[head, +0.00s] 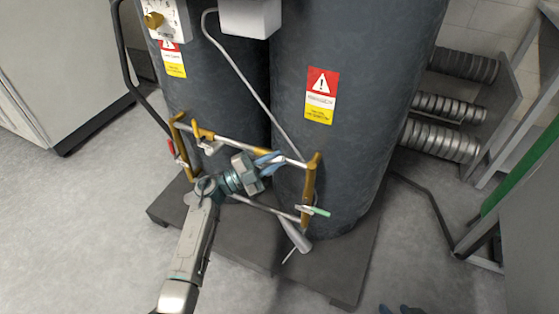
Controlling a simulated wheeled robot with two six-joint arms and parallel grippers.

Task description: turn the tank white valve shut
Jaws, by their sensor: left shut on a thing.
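The white valve (209,147) is a small light lever below the brass fitting at the upper left of the pipe frame. It is apart from the visible fingertips of my left gripper (273,162). That gripper reaches the upper pipe (290,159) in front of the tanks, its blue fingers pointing right. It is shut on what looks like this pipe, though the contact is partly hidden.
Two dark grey tanks (355,100) stand on a dark pallet (330,270). A red-handled valve (171,147) is at the frame's left and a green-handled valve (316,211) at its right. A grey cabinet (60,60) stands left; ribbed cylinders (440,140) are behind right.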

